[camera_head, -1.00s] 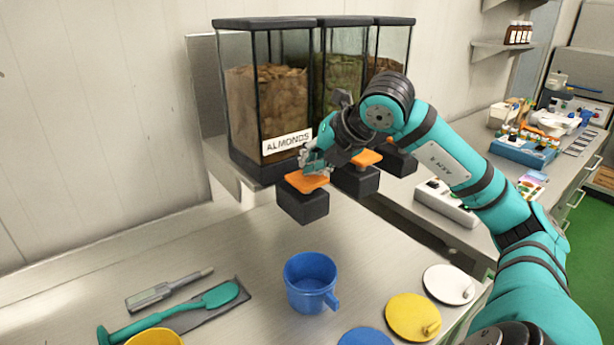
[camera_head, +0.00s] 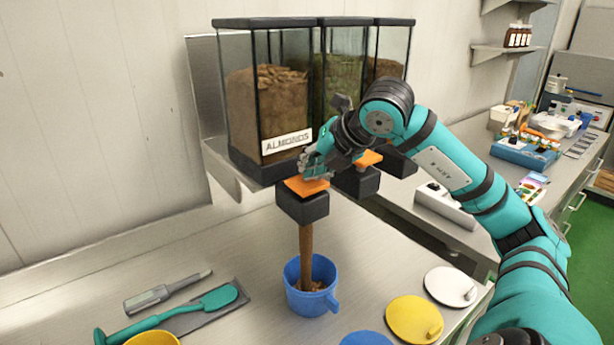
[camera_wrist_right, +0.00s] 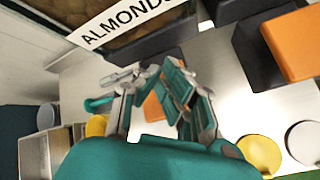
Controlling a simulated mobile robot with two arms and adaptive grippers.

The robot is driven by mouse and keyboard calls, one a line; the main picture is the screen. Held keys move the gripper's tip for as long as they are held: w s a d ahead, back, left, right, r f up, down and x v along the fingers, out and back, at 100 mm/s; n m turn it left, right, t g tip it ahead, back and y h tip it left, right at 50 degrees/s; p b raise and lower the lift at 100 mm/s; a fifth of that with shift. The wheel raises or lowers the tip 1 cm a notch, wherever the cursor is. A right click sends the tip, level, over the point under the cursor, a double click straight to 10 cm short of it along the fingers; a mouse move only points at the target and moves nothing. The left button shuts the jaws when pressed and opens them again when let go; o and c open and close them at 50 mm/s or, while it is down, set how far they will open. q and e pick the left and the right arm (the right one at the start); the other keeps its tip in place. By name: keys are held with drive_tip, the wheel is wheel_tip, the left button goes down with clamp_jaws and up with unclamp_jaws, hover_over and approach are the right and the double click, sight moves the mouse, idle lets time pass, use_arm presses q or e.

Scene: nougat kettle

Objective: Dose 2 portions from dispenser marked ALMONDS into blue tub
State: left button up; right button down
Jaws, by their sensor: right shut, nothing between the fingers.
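The dispenser marked ALMONDS (camera_head: 268,105) is a clear bin of brown contents on the wall side; its label (camera_wrist_right: 120,20) shows in the right wrist view. Its orange paddle (camera_head: 306,188) sits on a dark outlet block (camera_head: 303,207). My right gripper (camera_head: 312,172) is shut and empty, its fingers at the paddle's back edge. A brown stream (camera_head: 306,245) falls from the outlet into the blue tub (camera_head: 305,300), which stands upright beneath it with brown pieces inside. In the right wrist view the fingers hide most of the paddle. My left gripper is not seen.
Two more dispensers stand right of the almonds one, each with an orange paddle (camera_head: 368,158). A yellow tub (camera_head: 152,338) is at the front.

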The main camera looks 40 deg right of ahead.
drive_tip(key=shift+f, duration=0.1)
idle(0.3)
drive_tip(key=shift+r+p, duration=1.25)
drive_tip(key=shift+r, duration=0.15)
drive_tip(key=shift+r, duration=0.1)
wheel_tip(320, 180, up, 5)
drive_tip(key=p, duration=0.4)
drive_tip(key=shift+w, duration=0.1)
idle(1.7)
